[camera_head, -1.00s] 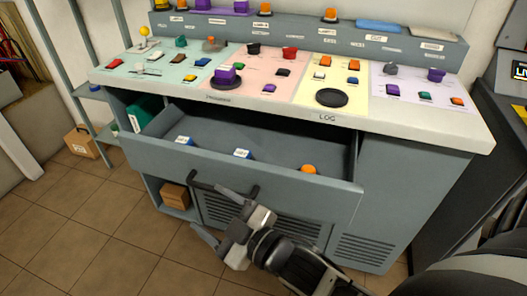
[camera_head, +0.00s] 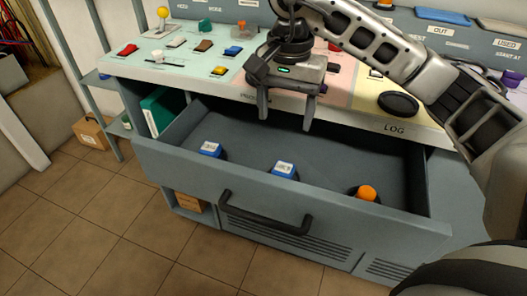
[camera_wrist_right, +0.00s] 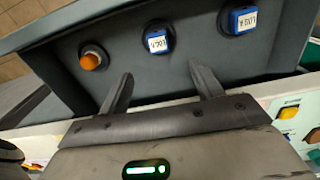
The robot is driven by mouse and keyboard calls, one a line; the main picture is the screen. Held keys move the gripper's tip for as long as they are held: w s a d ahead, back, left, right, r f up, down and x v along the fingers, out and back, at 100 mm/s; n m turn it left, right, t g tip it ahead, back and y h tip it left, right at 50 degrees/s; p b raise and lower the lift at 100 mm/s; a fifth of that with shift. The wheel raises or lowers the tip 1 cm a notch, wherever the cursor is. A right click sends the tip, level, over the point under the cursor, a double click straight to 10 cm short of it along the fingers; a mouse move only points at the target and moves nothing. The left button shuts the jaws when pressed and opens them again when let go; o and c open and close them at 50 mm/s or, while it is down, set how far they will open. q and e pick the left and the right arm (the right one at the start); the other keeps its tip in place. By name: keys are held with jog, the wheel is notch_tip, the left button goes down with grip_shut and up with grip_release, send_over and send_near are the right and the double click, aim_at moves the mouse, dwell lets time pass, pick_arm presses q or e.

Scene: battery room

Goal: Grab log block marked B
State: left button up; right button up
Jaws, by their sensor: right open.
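The open drawer (camera_head: 340,150) holds two small blue blocks with white labels. The left block (camera_head: 209,150) and the middle block (camera_head: 283,170) lie apart on its floor; their label print is too small to read surely, so I cannot tell which is B. In the right wrist view they are the middle block (camera_wrist_right: 157,41) and the right-hand one (camera_wrist_right: 240,20). My right gripper (camera_head: 286,118) is open and empty, fingers down, above the back of the drawer. In the wrist view its fingers (camera_wrist_right: 160,72) point toward the blocks, touching none. My left gripper is not in view.
An orange knob on a dark base (camera_head: 368,193) is in the drawer's right end; it also shows in the wrist view (camera_wrist_right: 92,60). The drawer handle (camera_head: 265,215) is at the front. The console top with coloured blocks and a black round pad (camera_head: 398,104) lies behind.

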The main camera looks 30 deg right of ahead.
send_over(283, 169)
notch_tip(283, 169, down, 6)
jog(key=shift+d+r+b, duration=0.1)
jog(key=shift+b, duration=0.2)
notch_tip(283, 169, down, 4)
jog(key=shift+r, duration=0.1)
jog(key=shift+f, duration=2.85)
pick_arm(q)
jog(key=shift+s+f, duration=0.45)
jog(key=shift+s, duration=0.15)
pick_arm(e)
jog(key=c, duration=1.1)
